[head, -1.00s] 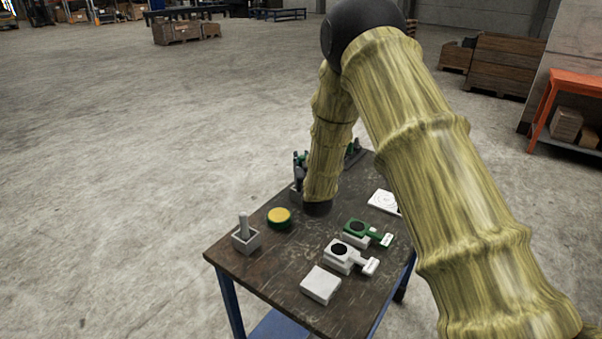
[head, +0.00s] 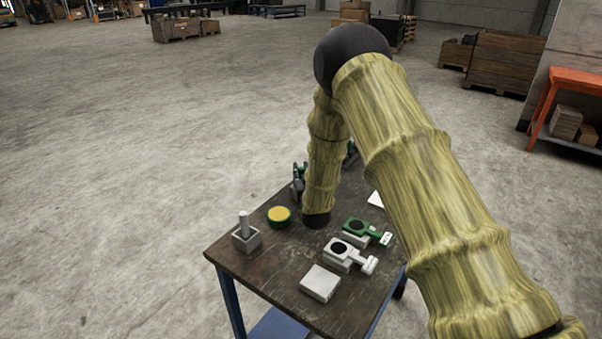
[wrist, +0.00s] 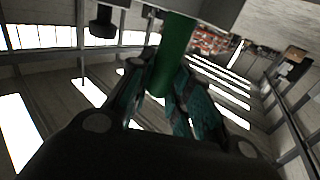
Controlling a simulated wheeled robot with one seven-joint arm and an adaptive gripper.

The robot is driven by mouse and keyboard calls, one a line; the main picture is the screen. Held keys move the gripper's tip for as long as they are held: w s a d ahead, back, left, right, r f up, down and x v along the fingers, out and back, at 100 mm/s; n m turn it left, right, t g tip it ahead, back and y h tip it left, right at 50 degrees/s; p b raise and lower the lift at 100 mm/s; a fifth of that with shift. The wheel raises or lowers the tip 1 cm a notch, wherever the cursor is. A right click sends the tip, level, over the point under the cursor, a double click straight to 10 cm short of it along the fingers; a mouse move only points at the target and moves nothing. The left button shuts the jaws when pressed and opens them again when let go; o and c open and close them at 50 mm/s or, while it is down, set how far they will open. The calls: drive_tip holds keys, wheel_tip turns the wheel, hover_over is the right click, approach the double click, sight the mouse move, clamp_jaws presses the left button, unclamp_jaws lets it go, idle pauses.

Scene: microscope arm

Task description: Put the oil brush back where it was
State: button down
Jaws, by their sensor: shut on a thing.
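In the wrist view my gripper (wrist: 165,92) is shut on a green round bar (wrist: 176,45), which runs up to a pale grey slab. I cannot tell whether this bar is the oil brush; its far end is hidden. In the head view dark gripper parts (head: 298,180) show just left of my forearm, which hides most of what is behind it. A grey square pot (head: 247,241) with an upright grey rod (head: 243,222) stands at the table's left edge. No brush bristles can be made out.
The wooden table (head: 272,273) also carries a yellow-topped green round tin (head: 279,215), a green clamp-like part (head: 358,229), a white clamp-like part (head: 340,252), a white block (head: 320,283) and a partly hidden white plate (head: 376,199). The floor to the left is clear.

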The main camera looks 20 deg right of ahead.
drive_tip(key=c, duration=1.3)
unclamp_jaws()
drive_tip(key=shift+r, duration=0.15)
drive_tip(key=shift+s, duration=0.1)
drive_tip(key=s+b, duration=0.1)
drive_tip(key=s, duration=0.3)
drive_tip(key=s+a+b, duration=0.1)
drive_tip(key=s, duration=0.3)
drive_tip(key=s+b, duration=0.1)
drive_tip(key=s, duration=0.2)
drive_tip(key=shift+s+a+r, duration=0.15)
drive_tip(key=shift+s+a, duration=0.05)
drive_tip(key=shift+s, duration=0.2)
